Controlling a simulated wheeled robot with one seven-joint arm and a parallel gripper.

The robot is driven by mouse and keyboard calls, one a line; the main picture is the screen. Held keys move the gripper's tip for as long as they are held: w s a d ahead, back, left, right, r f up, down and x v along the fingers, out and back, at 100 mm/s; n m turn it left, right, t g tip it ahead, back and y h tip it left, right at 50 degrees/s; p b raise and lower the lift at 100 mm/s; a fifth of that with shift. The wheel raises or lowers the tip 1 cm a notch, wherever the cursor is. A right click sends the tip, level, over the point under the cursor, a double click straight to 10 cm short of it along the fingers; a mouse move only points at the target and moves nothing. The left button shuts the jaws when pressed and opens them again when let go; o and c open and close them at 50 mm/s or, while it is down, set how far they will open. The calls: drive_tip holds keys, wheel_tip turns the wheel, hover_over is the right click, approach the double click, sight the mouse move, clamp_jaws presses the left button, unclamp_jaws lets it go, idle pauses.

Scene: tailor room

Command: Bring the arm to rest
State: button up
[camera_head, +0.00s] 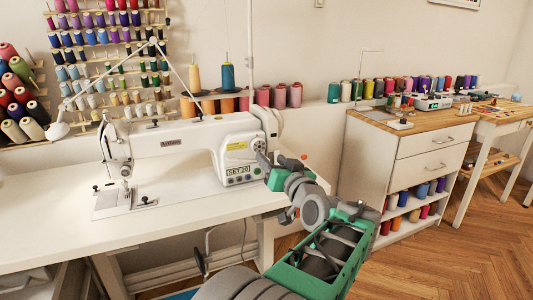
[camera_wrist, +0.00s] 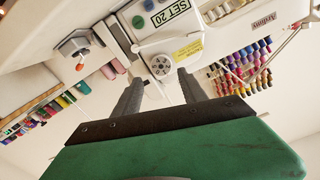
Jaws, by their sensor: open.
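My arm reaches forward from the bottom of the head view, and my gripper (camera_head: 264,160) is at the right end of the white sewing machine (camera_head: 190,150). In the wrist view my gripper (camera_wrist: 158,90) has its two grey fingers apart with nothing held between them. Behind the fingers is the machine's end with a round dial (camera_wrist: 161,66), a yellow label and a display reading "SET 20". I cannot tell whether the fingertips touch the machine.
The white sewing table (camera_head: 180,215) lies under the machine. A drawer cabinet (camera_head: 425,157) with thread spools stands to the right, beside a wooden side table (camera_head: 505,120). Thread racks (camera_head: 105,60) hang on the wall. The wooden floor (camera_head: 440,260) at lower right is clear.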

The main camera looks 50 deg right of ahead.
drive_tip(key=shift+s+a, duration=0.1)
drive_tip(key=shift+s, duration=0.05)
drive_tip(key=w+a+r+n+g+y+p, duration=0.1)
drive_tip(key=w+a+n+g+y+p, duration=0.2)
drive_tip(key=a+p, duration=0.4)
drive_tip(key=w+a+r+n+y+p, duration=0.1)
drive_tip(key=w+a+r+y+p, duration=0.1)
drive_tip(key=w+a+p, duration=0.55)
drive_tip(key=w+a+r+n+g+y+p, duration=0.1)
drive_tip(key=w+a+n+g+y+p, duration=0.15)
drive_tip(key=a, duration=0.75)
drive_tip(key=s+a+r+n+g+y+p, duration=0.1)
drive_tip(key=s+a+r+g+p, duration=0.1)
drive_tip(key=s+a+p, duration=0.4)
drive_tip(key=s+a+r+n+g+p, duration=0.1)
drive_tip(key=s+a+g+p, duration=0.3)
drive_tip(key=a, duration=0.9)
drive_tip(key=s+n+p, duration=0.1)
drive_tip(key=s+p, duration=0.2)
drive_tip(key=p, duration=0.1)
drive_tip(key=shift+r+g+y, duration=0.35)
drive_tip(key=shift+r, duration=0.05)
drive_tip(key=shift+s, duration=0.1)
drive_tip(key=shift+c, duration=0.4)
